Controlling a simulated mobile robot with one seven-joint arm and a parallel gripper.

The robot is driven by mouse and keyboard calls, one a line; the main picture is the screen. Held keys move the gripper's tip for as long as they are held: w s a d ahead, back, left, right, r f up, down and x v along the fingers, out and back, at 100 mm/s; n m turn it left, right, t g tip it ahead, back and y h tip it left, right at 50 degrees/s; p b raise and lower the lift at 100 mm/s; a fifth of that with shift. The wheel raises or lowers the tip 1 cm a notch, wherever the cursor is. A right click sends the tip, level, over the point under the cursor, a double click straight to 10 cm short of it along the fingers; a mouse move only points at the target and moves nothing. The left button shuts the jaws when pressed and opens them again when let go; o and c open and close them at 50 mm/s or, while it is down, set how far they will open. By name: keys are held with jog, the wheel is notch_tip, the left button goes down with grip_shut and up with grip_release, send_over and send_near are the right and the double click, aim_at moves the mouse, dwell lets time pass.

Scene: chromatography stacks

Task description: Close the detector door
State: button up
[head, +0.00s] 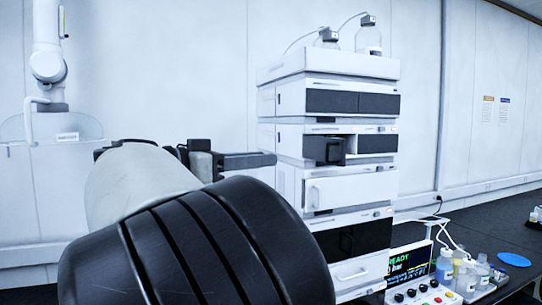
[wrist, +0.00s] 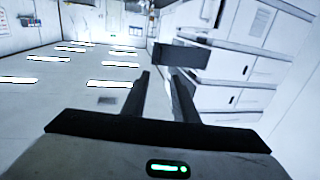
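The instrument stack (head: 325,85) stands right of centre in the head view. A dark door panel (head: 325,149) stands open, sticking out from the module below the top dark-fronted one. In the wrist view the dark door panel (wrist: 180,54) juts left from the white stack fronts. My gripper (wrist: 161,72) is open and empty, with a gap between its two dark fingers. The panel lies just beyond the fingertips, near the right one; I cannot tell if they touch. In the head view my gripper (head: 272,160) points right at the stack's left side, partly hidden by my arm.
Bottles (head: 368,40) with tubing stand on top of the stack. A control box with a lit display (head: 408,263), several small bottles (head: 470,272) and a blue disc (head: 514,260) sit on the dark bench at right.

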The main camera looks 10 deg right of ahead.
jog(key=p, duration=0.3)
send_near(332, 151)
jog(key=d, duration=0.4)
jog(key=shift+s, duration=0.15)
jog(key=shift+c, duration=0.4)
grip_shut()
dwell(0.7)
